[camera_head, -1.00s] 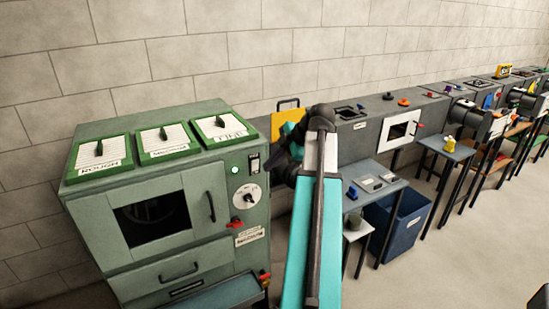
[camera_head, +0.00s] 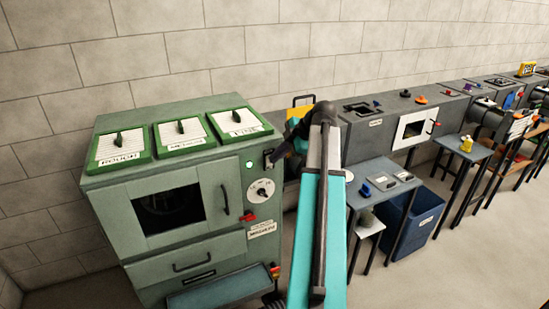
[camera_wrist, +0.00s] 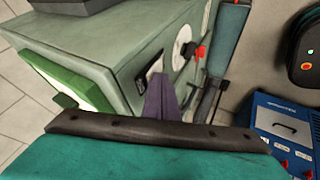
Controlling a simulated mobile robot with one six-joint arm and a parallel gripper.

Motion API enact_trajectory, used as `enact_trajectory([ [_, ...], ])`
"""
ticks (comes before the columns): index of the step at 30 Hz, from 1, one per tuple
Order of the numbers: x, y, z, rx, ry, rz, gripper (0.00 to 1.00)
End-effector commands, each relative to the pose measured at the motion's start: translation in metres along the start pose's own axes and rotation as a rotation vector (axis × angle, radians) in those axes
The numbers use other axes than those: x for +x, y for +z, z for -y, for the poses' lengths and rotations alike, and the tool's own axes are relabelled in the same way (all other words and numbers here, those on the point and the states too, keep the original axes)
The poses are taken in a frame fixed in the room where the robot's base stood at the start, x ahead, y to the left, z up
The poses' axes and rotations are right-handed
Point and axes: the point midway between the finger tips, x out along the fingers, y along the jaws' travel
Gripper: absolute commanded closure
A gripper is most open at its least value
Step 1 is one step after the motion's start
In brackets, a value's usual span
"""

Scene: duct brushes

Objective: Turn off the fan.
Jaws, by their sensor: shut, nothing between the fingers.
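The green-grey fan cabinet (camera_head: 145,249) stands at the left in the head view, with a dark window (camera_head: 168,208) in its front. A green light (camera_head: 250,164) glows on its control panel. The switch plate (camera_head: 267,158) is just right of that light, partly covered by my gripper (camera_head: 275,159). The wrist view shows the plate (camera_wrist: 152,71) just beyond my gripper's purple fingers (camera_wrist: 160,88). The fingers are shut and empty, close to the plate; I cannot tell if they touch it. The switch's position is hidden.
A white dial (camera_head: 260,191) and a red knob (camera_head: 248,216) sit below the switch. Filters in green frames (camera_head: 120,148) lie on top. Right of my arm are a small table (camera_head: 378,176) and a blue bin (camera_head: 412,226). Open floor is at the lower right.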

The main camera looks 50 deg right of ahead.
Motion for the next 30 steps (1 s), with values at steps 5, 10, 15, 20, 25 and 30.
enact_trajectory([
  [5,0.001,0.001,-0.002,0.0,0.001,0.0,1.0],
  [10,0.001,0.0,-0.002,0.001,0.0,0.0,1.0],
  [15,-0.001,0.0,-0.003,0.001,0.001,0.0,1.0],
  [20,-0.004,-0.002,-0.005,0.001,0.001,0.0,1.0],
  [25,-0.009,-0.004,-0.007,0.001,0.001,0.0,1.0],
  [30,-0.012,-0.006,-0.009,0.002,0.0,0.0,1.0],
])
